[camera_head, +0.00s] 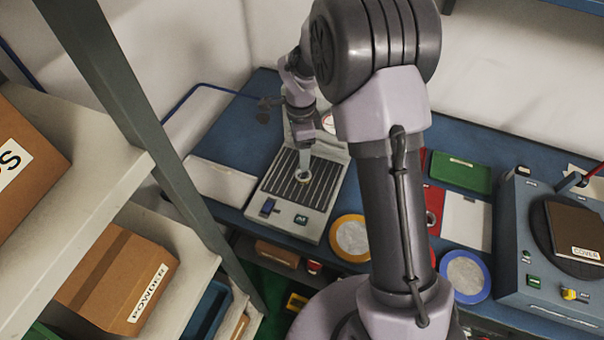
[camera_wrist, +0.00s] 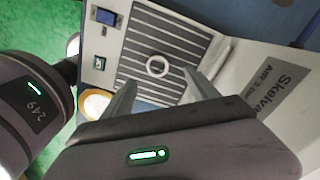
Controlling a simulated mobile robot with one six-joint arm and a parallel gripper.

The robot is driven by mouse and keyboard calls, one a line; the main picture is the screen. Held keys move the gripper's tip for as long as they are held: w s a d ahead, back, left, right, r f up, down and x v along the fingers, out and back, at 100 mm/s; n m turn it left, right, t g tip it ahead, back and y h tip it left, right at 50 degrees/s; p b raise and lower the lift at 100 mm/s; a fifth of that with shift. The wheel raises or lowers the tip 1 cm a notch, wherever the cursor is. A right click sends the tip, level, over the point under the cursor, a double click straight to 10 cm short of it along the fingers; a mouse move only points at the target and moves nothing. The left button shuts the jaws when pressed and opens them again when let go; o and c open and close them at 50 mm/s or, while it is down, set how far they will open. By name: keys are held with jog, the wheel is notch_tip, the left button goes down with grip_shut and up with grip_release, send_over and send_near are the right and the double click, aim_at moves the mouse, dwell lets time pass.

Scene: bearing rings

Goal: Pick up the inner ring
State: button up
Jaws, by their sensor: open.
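A small pale ring (camera_wrist: 157,67) lies flat on the dark slatted plate of a grey bench device (camera_wrist: 135,25). In the head view the ring (camera_head: 303,175) sits near the middle of the slats of the device (camera_head: 318,224), close to the end of my arm. My gripper (camera_wrist: 160,92) is open and empty, with its two fingers apart and pointing toward the ring. The ring appears just beyond the fingertips, not between them. I cannot tell the exact height of the fingers above it. In the head view my gripper's fingers are hard to make out.
A yellow-rimmed disc (camera_head: 350,238) and a blue-rimmed disc (camera_head: 465,276) lie on the blue bench. A red tray (camera_head: 435,197), a green tray (camera_head: 461,172) and a blue machine with a cover (camera_head: 577,232) stand at right. A shelf (camera_head: 95,170) with boxes is at left.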

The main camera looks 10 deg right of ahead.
send_over(303, 177)
jog(key=f, duration=0.2)
jog(key=f+b, duration=0.1)
jog(key=f, duration=0.1)
jog(key=shift+w+a+f, duration=0.1)
jog(key=shift+w+a, duration=0.1)
jog(key=shift+w, duration=0.05)
jog(key=f, duration=0.1)
jog(key=f+b, duration=0.1)
jog(key=f, duration=0.1)
jog(key=f+b, duration=0.1)
jog(key=shift+s+d+f, duration=0.2)
jog(key=shift+s+d, duration=0.05)
jog(key=shift+s, duration=0.1)
jog(key=shift+f, duration=0.35)
jog(key=shift+r, duration=0.15)
jog(key=shift+c, duration=0.2)
grip_shut()
